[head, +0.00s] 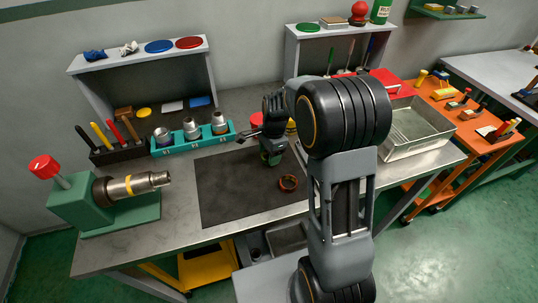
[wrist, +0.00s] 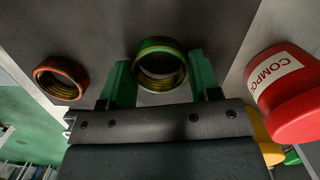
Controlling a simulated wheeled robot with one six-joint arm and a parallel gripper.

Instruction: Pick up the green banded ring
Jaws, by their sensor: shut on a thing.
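The green banded ring (wrist: 158,44) sits between the two green fingers of my gripper (wrist: 161,80) in the wrist view, and they are shut on it. Its open bore faces the camera. In the head view my gripper (head: 271,158) is low over the dark mat; I cannot make out the green ring clearly there.
A red can (wrist: 292,110) stands close to the right in the wrist view, with a yellow can (wrist: 264,143) beside it. A teal socket rack (head: 193,141) is left of the mat (head: 228,205). A green vise (head: 78,205) holds a pipe. A metal tray (head: 418,128) is at right.

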